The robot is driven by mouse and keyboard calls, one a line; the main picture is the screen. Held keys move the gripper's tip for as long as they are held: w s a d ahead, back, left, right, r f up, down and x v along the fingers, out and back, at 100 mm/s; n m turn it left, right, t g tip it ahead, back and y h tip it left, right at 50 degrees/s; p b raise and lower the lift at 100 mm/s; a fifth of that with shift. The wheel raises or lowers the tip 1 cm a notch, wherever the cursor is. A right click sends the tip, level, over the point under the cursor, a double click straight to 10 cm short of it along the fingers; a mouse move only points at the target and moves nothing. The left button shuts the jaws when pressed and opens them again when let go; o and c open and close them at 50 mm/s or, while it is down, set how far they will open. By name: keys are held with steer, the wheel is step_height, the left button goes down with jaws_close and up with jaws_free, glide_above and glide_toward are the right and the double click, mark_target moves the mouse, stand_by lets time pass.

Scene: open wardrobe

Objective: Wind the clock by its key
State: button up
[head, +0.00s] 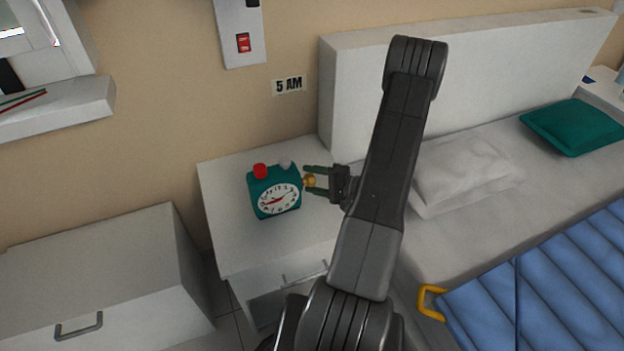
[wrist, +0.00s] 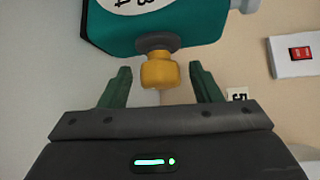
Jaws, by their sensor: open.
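The teal clock (head: 273,192) stands upright on the white nightstand, with a white dial, a red button and a grey button on top. Its yellow key (head: 310,181) sticks out of its right side. In the wrist view the key (wrist: 159,72) sits on a dark round base on the clock's teal side (wrist: 190,27). My gripper (head: 315,181) is open at the clock's right side, with its green fingers on either side of the key. In the wrist view the gripper (wrist: 160,88) shows a gap between each finger and the key.
The nightstand top (head: 232,235) is otherwise bare. The bed (head: 450,245), with a white pillow (head: 465,172) and a blue quilt, is to the right. A "5 AM" label (head: 288,86) and a red switch (head: 243,43) are on the wall behind. A white cabinet (head: 100,270) is at left.

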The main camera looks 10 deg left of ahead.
steer(key=shift+a, duration=0.25)
steer(key=shift+w, duration=0.1)
steer(key=c, duration=1)
